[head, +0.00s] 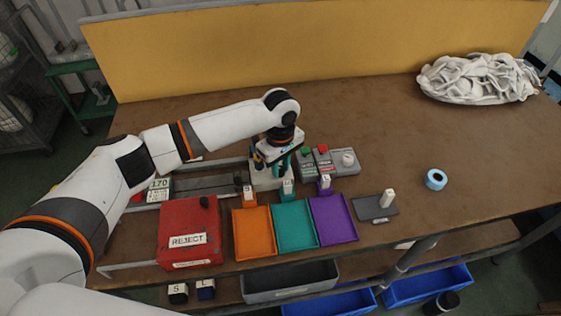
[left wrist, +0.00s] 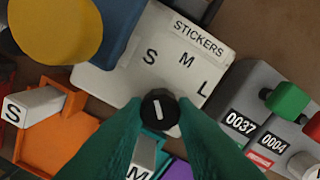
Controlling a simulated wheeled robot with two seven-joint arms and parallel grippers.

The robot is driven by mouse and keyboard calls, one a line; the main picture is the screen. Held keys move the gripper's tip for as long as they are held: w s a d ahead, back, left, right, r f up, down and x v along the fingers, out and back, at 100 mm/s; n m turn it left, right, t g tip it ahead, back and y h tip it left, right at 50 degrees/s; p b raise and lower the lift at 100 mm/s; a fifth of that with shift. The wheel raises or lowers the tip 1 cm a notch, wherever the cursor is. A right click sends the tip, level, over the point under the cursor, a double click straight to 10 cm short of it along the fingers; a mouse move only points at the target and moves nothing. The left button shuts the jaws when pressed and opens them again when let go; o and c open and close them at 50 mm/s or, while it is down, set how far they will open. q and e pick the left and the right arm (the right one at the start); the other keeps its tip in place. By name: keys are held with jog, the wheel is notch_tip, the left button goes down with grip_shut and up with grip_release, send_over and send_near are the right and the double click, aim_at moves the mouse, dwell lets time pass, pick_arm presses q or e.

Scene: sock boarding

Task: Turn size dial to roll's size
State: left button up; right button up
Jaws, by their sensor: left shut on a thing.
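The sticker box is a pale plate (left wrist: 110,82) marked STICKERS with the letters S, M and L; it also shows under my left gripper in the head view (head: 262,182). Its size dial (left wrist: 159,108) is a black round knob with a white line. The line is near upright, its upper end leaning slightly toward the S side. My left gripper (head: 281,166) has its teal fingers shut on the dial, one on each side. A light blue roll (head: 436,179) lies on the table at the right; no size mark is readable on it. My right gripper is out of view.
Orange (head: 254,234), teal (head: 296,228) and purple (head: 334,220) trays stand in front of the box. A red REJECT box (head: 190,230) is at left. A grey counter unit (head: 308,169) with green and red buttons is close on the right. White socks (head: 478,78) lie heaped at the back right.

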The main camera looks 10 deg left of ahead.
pick_arm(q)
jog(key=m+p, duration=0.1)
jog(key=p, duration=0.2)
jog(key=m+p, duration=0.1)
jog(key=p, duration=0.2)
jog(key=m+p, duration=0.2)
jog(key=p, duration=0.1)
jog(key=shift+r, duration=0.25)
jog(key=m+p, duration=0.1)
jog(key=m, duration=0.1)
jog(key=shift+f+m, duration=0.15)
jog(key=shift+m, duration=0.25)
jog(key=m+p, duration=0.1)
jog(key=m, duration=0.2)
jog(key=shift+m+p, duration=0.3)
jog(key=shift+p, duration=0.1)
jog(key=m+p, duration=0.1)
jog(key=m, duration=0.2)
jog(key=shift+f+m, duration=0.1)
jog(key=shift+m, duration=2.1)
jog(key=o, duration=1)
